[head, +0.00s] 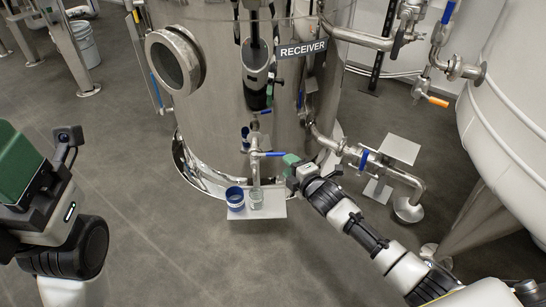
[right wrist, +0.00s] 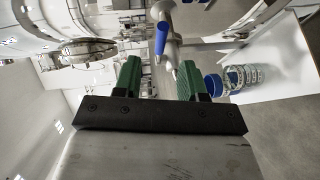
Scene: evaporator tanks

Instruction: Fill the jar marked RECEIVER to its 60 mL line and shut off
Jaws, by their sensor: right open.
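The steel tank (head: 225,95) bears a RECEIVER sign (head: 303,49). A small tap with a blue lever (head: 270,154) sticks out low on it. A clear glass jar (head: 257,198) stands on a small shelf (head: 270,211) beneath the tap's spout; its fill level and lines are too small to read. My right gripper (head: 285,162) is at the lever's right end. In the right wrist view my gripper (right wrist: 158,75) is open and empty, with the blue lever (right wrist: 161,38) beyond the gap between its fingers. The jar (right wrist: 245,76) is to the right. My left gripper (head: 18,165) is partly cut off.
Pipework with a blue-handled valve (head: 364,160) runs right of my right gripper. A white tank (head: 515,110) stands at the right. The floor in front of the shelf is clear.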

